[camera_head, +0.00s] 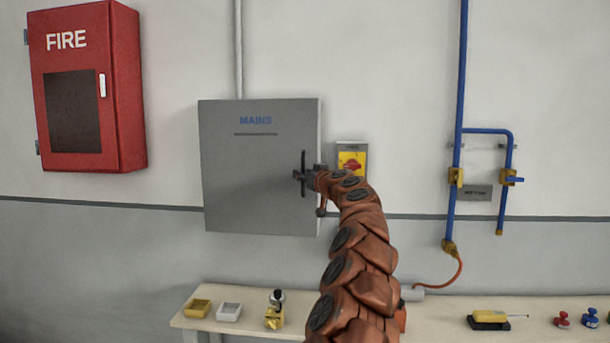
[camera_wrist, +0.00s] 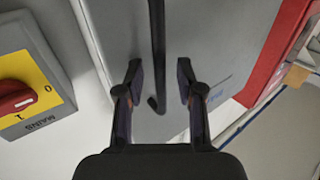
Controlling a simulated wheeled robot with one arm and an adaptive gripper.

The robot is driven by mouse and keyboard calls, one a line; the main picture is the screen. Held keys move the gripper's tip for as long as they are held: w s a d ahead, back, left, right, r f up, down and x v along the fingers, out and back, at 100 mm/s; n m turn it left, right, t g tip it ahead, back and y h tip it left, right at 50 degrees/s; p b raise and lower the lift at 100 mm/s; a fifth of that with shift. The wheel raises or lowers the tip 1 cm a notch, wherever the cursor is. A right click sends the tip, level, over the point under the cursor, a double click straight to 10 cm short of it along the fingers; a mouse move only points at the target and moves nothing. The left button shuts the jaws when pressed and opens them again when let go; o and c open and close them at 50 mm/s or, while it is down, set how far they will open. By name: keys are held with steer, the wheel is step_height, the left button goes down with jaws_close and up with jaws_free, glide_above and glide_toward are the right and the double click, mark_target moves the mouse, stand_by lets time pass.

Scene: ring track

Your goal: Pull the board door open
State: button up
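The grey board door (camera_head: 255,175), marked MAINS, looks shut on its wall box. Its dark upright bar handle (camera_head: 303,161) is near the door's right edge. My gripper (camera_head: 306,176) is at the handle in the head view, at the end of my orange arm. In the wrist view my gripper (camera_wrist: 160,82) has its two dark fingers apart. The handle (camera_wrist: 157,50) runs between them, its hooked lower end in sight, with a gap on each side. The grey door (camera_wrist: 205,60) lies behind the fingers. Fingertip depth relative to the bar is hard to tell.
A red-and-yellow mains switch (camera_head: 351,162) is close right of the box; it also shows in the wrist view (camera_wrist: 20,100). A red FIRE cabinet (camera_head: 85,85) hangs at left. Blue pipes (camera_head: 458,110) are at right. A bench (camera_head: 390,318) with small items stands below.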

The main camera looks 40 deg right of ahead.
jaws_close()
stand_by(0.3)
stand_by(0.4)
